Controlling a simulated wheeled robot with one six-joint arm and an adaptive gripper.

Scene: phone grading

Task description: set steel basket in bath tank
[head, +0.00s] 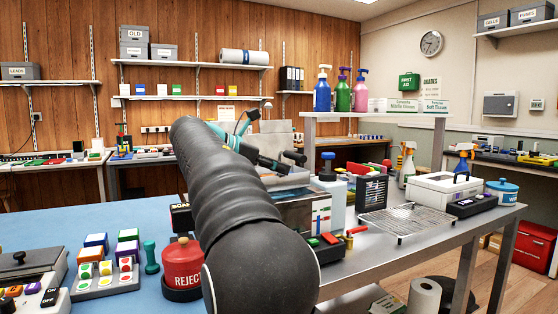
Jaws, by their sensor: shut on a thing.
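The bath tank (318,213) is a steel box with coloured marks on its front. It stands on the steel bench, its left part hidden behind my arm. The steel basket (288,180) shows as a pale metal shape at the tank's top, partly covered by my arm. Whether it is inside the tank or above it, I cannot tell. My gripper (268,161) is beyond my large dark arm, close over the basket and shut on it. Its fingertips are mostly hidden.

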